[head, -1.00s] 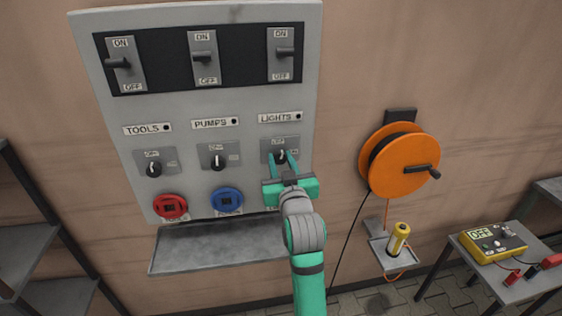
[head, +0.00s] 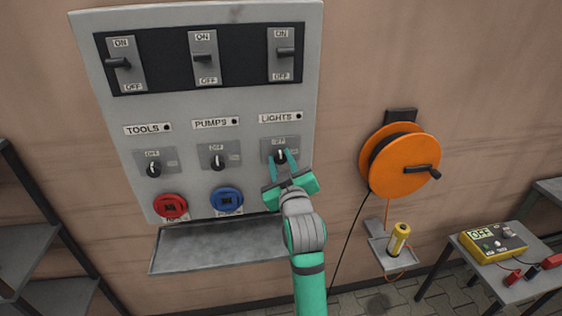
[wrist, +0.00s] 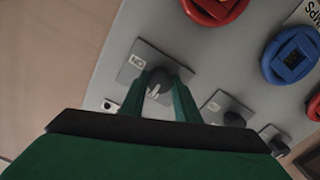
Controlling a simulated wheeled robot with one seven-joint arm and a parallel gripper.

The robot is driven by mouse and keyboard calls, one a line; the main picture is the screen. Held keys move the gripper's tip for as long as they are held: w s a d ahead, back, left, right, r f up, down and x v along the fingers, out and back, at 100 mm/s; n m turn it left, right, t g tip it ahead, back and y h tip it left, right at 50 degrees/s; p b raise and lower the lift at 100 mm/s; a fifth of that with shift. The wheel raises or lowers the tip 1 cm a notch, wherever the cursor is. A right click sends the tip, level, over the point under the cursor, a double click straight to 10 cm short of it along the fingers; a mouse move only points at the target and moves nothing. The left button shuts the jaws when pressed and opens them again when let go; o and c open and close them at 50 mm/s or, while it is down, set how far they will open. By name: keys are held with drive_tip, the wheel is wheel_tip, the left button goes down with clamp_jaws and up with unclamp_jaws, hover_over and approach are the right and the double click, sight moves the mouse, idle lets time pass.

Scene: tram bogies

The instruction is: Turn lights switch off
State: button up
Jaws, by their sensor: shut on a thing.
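The lights switch (head: 280,156) is a small dark rotary knob with a white mark. It sits on a grey plate below the LIGHTS label (head: 279,117), with OFF at the plate's top and another mark to the right. My gripper (head: 284,159) is at this knob, coming from below, its green fingers on either side of it. In the wrist view the knob (wrist: 157,88) sits between the fingers, which are shut on it. The white mark appears to point roughly up in the head view; its exact angle is hard to tell.
The TOOLS knob (head: 154,168) and PUMPS knob (head: 217,161) are to the left, above a red socket (head: 171,206) and a blue socket (head: 227,200). Three levers line the panel's top. A grey shelf (head: 215,247) juts out below. An orange reel (head: 398,160) hangs at right.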

drive_tip(key=o, duration=1)
drive_tip(key=shift+o, duration=0.2)
drive_tip(key=v, duration=1.1)
drive_tip(key=shift+a, duration=0.1)
